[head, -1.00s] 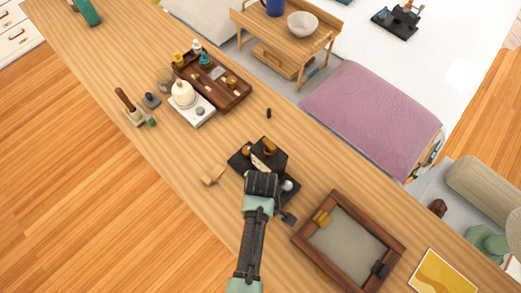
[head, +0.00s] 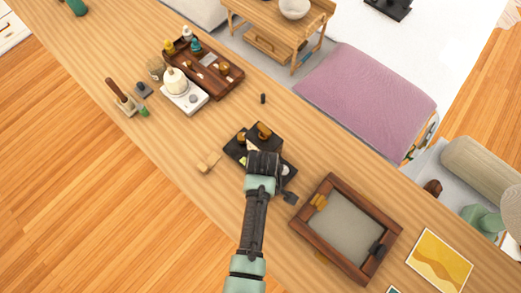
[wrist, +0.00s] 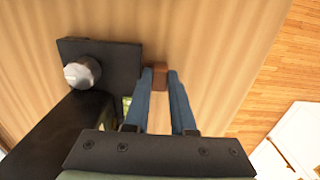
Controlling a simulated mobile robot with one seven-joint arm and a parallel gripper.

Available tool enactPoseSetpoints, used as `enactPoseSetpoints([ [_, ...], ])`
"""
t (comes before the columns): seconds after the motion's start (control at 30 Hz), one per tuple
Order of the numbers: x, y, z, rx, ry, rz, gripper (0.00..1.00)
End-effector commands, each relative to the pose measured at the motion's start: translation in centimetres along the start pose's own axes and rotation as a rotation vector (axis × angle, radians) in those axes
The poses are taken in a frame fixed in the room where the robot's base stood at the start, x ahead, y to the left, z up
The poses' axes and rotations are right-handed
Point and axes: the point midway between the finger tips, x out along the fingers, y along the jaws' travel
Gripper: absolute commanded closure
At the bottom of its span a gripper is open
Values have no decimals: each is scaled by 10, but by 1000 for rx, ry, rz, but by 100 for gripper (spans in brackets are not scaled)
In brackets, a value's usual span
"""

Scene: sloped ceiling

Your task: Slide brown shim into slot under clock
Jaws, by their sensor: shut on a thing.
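The clock (head: 238,150), a dark piece on a black base with brassy parts, stands mid-counter in the head view. My arm and gripper (head: 263,160) cover part of it. In the wrist view, my gripper (wrist: 160,90) has its two blue fingers closed on a small brown block, the shim (wrist: 160,76), at the fingertips. A black plate (wrist: 115,60) with a silver knob (wrist: 82,72) lies just left of the fingers, with a larger black body (wrist: 55,130) nearer. The shim appears beside the plate's right edge; contact and the slot cannot be made out.
A brown wooden frame (head: 330,180) lies to the right. A brown tray (head: 230,82) with bottles and a white scale (head: 185,100) stand farther back left. Bare counter separates them.

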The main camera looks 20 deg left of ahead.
Motion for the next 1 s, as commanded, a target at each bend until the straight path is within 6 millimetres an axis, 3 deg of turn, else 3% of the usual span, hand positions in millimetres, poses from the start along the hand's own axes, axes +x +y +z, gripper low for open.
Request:
enactPoseSetpoints([
  [0.3,0,8,0,2,1,2,100],
  [0.33,0,8,0,2,1,2,73],
  [0.5,-1,8,0,2,2,6,43],
  [1.0,-2,13,0,5,2,16,42],
])
